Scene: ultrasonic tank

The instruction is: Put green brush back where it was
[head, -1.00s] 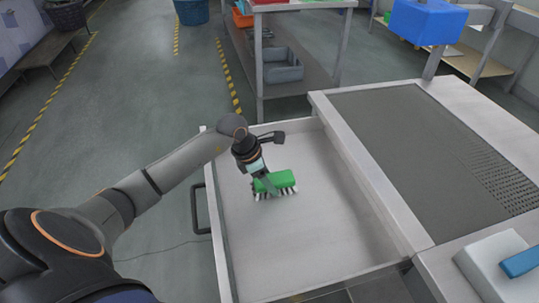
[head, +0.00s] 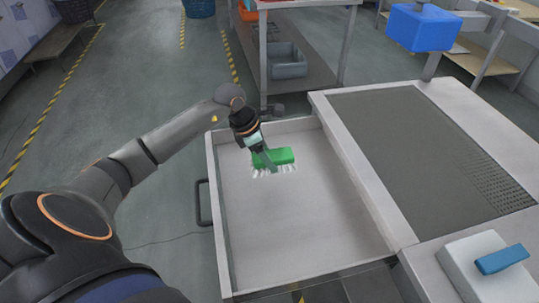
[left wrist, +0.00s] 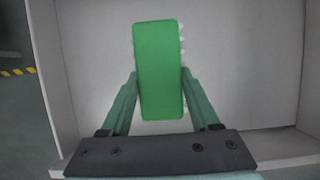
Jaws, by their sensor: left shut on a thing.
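The green brush (head: 282,156) has a green block back and white bristles that point down. It is in or just above the open white drawer (head: 300,222), near the drawer's far end. My left gripper (head: 262,160) is shut on the brush. In the left wrist view the green brush (left wrist: 158,75) sits between the two green fingers (left wrist: 158,92), which press on its sides. The pale drawer floor lies below it. I cannot tell whether the bristles touch the floor. My right gripper is not in view.
A worktop with a dark grey mat (head: 430,150) stands right of the drawer. A white block with a blue handle (head: 502,259) is at the lower right. A blue box (head: 424,27) on a post is at the upper right. The drawer floor is otherwise clear.

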